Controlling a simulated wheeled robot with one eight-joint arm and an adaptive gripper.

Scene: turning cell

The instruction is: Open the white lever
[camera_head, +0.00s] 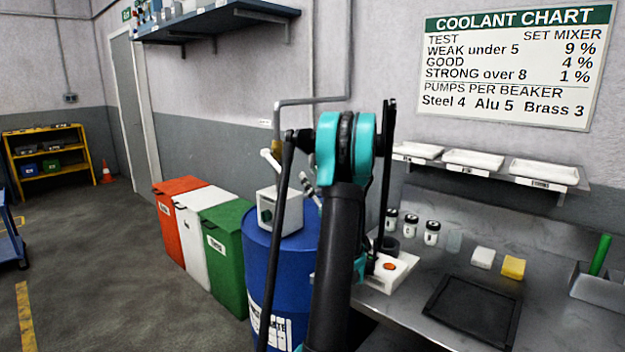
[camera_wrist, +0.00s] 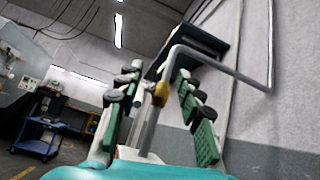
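A white lever (camera_head: 270,158) sticks out up and to the left above the blue drum (camera_head: 262,262), beside the grey pipe (camera_head: 277,118). In the wrist view the pipe (camera_wrist: 225,66) bends down between my fingers, with a yellow fitting (camera_wrist: 161,93) near its lower end. A pale bar (camera_wrist: 150,128) lies below that fitting; I cannot tell whether it is the lever. My gripper (camera_wrist: 159,72) is open, its green-padded fingers on either side of these parts, with no clear contact. In the head view my arm hides most of the gripper.
A grey box with a green dial (camera_head: 280,212) sits on the drum. Red, white and green bins (camera_head: 222,250) stand left of it. A steel bench (camera_head: 410,308) with a black tray (camera_head: 474,308) is at right.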

